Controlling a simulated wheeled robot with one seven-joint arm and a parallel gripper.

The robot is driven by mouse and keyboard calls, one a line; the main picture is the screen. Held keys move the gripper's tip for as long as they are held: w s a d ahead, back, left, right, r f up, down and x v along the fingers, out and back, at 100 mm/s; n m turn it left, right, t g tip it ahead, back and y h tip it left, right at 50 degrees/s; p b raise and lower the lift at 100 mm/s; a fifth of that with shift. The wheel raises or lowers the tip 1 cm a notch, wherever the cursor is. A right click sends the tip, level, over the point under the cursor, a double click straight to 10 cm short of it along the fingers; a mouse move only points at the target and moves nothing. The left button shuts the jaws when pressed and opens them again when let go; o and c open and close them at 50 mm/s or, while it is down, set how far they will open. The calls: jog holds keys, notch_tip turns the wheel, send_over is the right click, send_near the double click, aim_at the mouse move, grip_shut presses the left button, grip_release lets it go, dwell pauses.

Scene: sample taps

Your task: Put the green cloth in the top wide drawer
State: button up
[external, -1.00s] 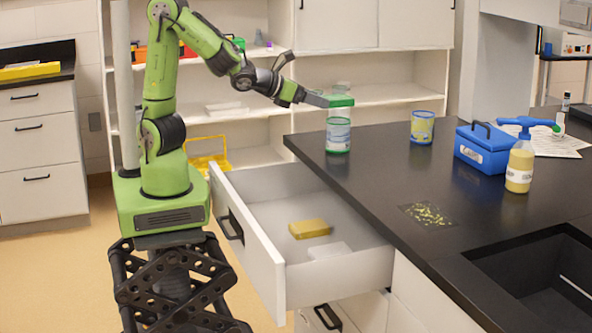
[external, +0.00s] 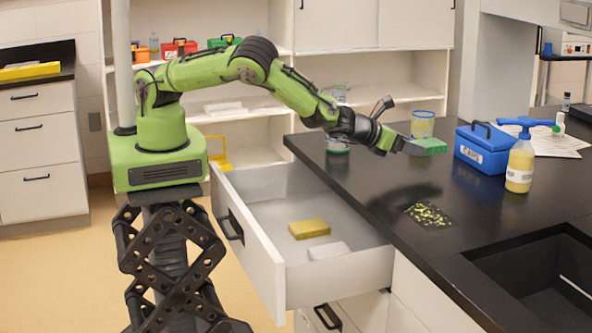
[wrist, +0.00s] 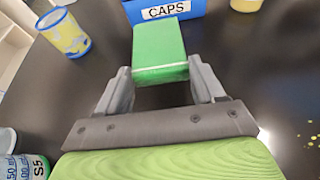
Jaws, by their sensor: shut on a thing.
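The green cloth (external: 430,146) is a flat, folded-looking block held at the tip of my gripper (external: 404,146), above the black counter. In the wrist view the cloth (wrist: 160,48) sits between the two grey fingers (wrist: 159,78), which are shut on it. The top wide drawer (external: 262,268) stands pulled open at the left of the counter, left of and lower than my gripper. Inside it lie a yellow sponge-like block (external: 309,229) and a white block (external: 329,250), with bare floor around them.
A blue CAPS box (external: 482,150), a yellow pump bottle (external: 520,166) and a blue-rimmed cup (external: 422,124) stand near the cloth. A jar (external: 338,141) is partly behind my arm. Yellow specks (external: 428,214) lie on the counter, left of a sink (external: 540,280).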

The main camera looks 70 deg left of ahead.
aim_at(405, 173)
notch_tip(405, 173, down, 5)
jog(key=shift+f+b, duration=0.1)
jog(key=shift+b, duration=0.2)
